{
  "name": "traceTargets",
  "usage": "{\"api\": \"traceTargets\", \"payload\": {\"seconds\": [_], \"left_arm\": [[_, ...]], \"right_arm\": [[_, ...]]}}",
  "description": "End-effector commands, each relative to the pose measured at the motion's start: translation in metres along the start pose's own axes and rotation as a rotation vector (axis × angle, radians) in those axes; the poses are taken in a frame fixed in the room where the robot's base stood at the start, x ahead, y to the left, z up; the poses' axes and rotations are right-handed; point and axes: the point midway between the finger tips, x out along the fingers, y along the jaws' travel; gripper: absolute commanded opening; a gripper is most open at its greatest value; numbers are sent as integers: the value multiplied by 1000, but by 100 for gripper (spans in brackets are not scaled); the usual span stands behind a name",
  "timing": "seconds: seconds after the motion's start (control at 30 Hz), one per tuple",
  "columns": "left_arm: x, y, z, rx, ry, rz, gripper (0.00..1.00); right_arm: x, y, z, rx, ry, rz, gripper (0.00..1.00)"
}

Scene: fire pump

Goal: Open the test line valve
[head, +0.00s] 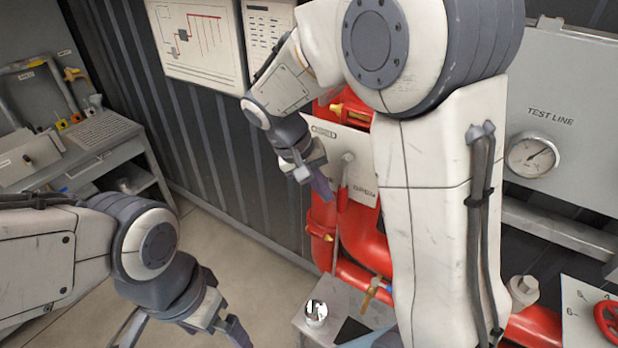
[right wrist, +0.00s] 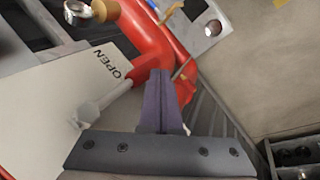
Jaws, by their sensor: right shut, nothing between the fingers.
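A pale plate marked OPEN (head: 362,192) is fixed by the red pipes, with a grey lever (head: 343,172) on it. The plate also shows in the right wrist view (right wrist: 50,112), with the lever (right wrist: 102,103) left of my fingers. My right gripper (head: 321,186) is shut and empty, just left of the lever; its purple fingers show in the wrist view (right wrist: 163,103). I see no clear contact. A TEST LINE label is on a grey panel (head: 563,92) with a gauge (head: 532,155). My left gripper (head: 185,335) is low, fingers apart, partly cut off.
A red handwheel (head: 607,318) on a white plate is at the lower right; part is out of frame. A grey workbench (head: 100,135) stands at the left. A grey box (head: 318,335) stands below the pipes. My right arm hides part of the pipes. Bare floor lies between.

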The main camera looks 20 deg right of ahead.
Motion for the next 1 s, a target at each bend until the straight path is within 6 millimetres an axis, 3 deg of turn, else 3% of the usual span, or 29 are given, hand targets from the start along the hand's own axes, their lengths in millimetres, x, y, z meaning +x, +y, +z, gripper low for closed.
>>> {"api": "traceTargets", "payload": {"seconds": [0.2,0.5,0.7,0.87,1.0], "left_arm": [[2,0,0,0,0,0,100],[20,-2,1,-3,0,0,100],[23,-2,1,-4,0,0,100],[32,-2,2,-5,0,0,100],[50,-4,3,-5,0,0,100]], "right_arm": [[-14,-23,9,13,-1,0,0],[-81,-26,6,14,-2,-2,0],[-104,-26,5,14,-5,0,0],[-97,-39,23,-67,0,-42,0],[-66,-72,75,-291,21,-165,0]]}}
